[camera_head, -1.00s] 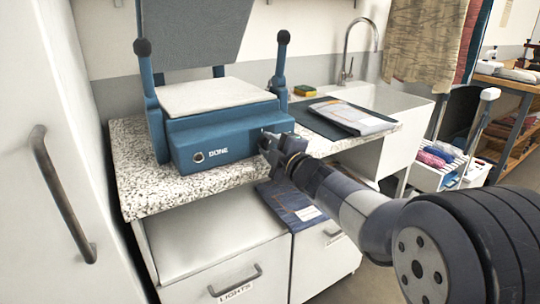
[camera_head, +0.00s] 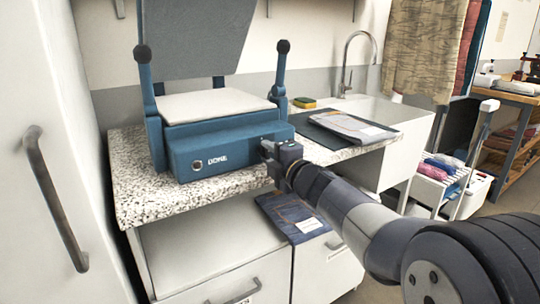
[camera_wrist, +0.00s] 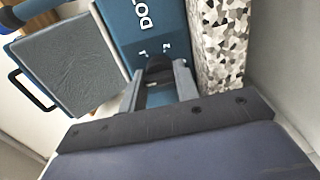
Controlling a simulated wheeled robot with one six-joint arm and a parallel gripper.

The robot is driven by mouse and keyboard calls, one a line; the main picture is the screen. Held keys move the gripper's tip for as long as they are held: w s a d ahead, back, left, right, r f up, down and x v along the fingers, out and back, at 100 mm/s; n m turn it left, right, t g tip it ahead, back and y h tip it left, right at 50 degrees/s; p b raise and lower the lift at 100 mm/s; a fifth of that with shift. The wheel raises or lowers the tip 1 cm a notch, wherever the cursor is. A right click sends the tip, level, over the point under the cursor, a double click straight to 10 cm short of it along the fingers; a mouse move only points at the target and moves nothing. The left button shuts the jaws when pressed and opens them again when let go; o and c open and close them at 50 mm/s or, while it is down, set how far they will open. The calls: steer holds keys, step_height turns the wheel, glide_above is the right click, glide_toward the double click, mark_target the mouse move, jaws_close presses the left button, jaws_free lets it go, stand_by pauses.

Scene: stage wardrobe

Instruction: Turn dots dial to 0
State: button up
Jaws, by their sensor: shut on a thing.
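The blue press (camera_head: 215,143) stands on the speckled counter, with "DONE" lettering and a round button on its front. In the wrist view its blue front (camera_wrist: 150,30) shows part of a word, "DOT", and small marks beside a dark dial (camera_wrist: 158,68). My gripper (camera_head: 268,150) is at the right end of the press front. In the wrist view my gripper (camera_wrist: 160,85) has its fingers shut on the dark dial. The dial's setting is mostly hidden by the fingers.
The speckled counter (camera_head: 140,190) has folded cloth (camera_head: 350,127) to the right of the press and a sink beyond. A drawer cabinet (camera_head: 210,250) is below. A white cupboard door (camera_head: 90,110) with a handle closes in the left side.

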steer(key=o, duration=1)
